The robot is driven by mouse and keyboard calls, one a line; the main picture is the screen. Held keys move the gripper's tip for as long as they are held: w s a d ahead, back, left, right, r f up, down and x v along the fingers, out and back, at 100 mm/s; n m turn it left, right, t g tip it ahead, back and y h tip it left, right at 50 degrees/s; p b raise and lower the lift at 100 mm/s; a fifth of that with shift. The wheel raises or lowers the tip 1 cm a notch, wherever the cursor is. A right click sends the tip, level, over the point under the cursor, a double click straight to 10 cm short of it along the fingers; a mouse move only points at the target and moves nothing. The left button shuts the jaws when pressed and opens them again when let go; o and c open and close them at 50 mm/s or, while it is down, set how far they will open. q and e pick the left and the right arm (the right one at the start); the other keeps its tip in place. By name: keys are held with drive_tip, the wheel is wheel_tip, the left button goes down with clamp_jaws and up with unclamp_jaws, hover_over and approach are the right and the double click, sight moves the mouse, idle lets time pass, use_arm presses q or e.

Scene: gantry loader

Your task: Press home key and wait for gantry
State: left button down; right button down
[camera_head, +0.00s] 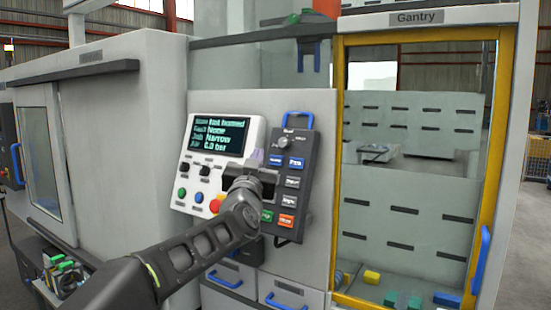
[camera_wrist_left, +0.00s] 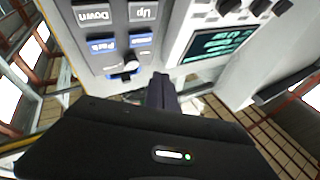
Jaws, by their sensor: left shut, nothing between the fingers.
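The dark key pendant (camera_head: 311,165) hangs on the grey machine front beside the white screen panel. It has two blue keys at its top, the left one (camera_head: 276,160) with a label too small to read and the right one (camera_head: 295,162); the wrist view shows the right one as the Park key (camera_wrist_left: 101,45) and the left one beside it (camera_wrist_left: 142,40). My left gripper (camera_head: 257,156) is shut and empty, in front of the pendant's left edge. In the wrist view its fingertips (camera_wrist_left: 162,82) point at the gap between pendant and screen panel; contact with a key cannot be seen.
The screen (camera_head: 218,137) shows several lines, including "Job Narrow". A rotary knob (camera_head: 285,147) sits above the blue keys, and green and orange keys below. The yellow-framed Gantry window (camera_head: 410,170) is at right, with coloured blocks (camera_head: 390,298) low inside.

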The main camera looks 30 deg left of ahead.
sight(270, 161)
use_arm(q)
drive_tip(key=shift+w+a+f+p, duration=0.1)
drive_tip(key=shift+w+f+p, duration=0.2)
drive_tip(key=shift+w, duration=0.5)
drive_tip(key=shift+w+d+f+p, duration=0.1)
drive_tip(key=shift+w+f+p, duration=0.15)
drive_tip(key=shift+w, duration=0.5)
drive_tip(key=shift+w+a+f+p, duration=0.1)
drive_tip(key=shift+w+f+p, duration=0.15)
drive_tip(key=shift+w, duration=0.55)
drive_tip(key=shift+w, duration=0.1)
drive_tip(key=shift+w+f, duration=0.15)
drive_tip(key=shift+w, duration=0.15)
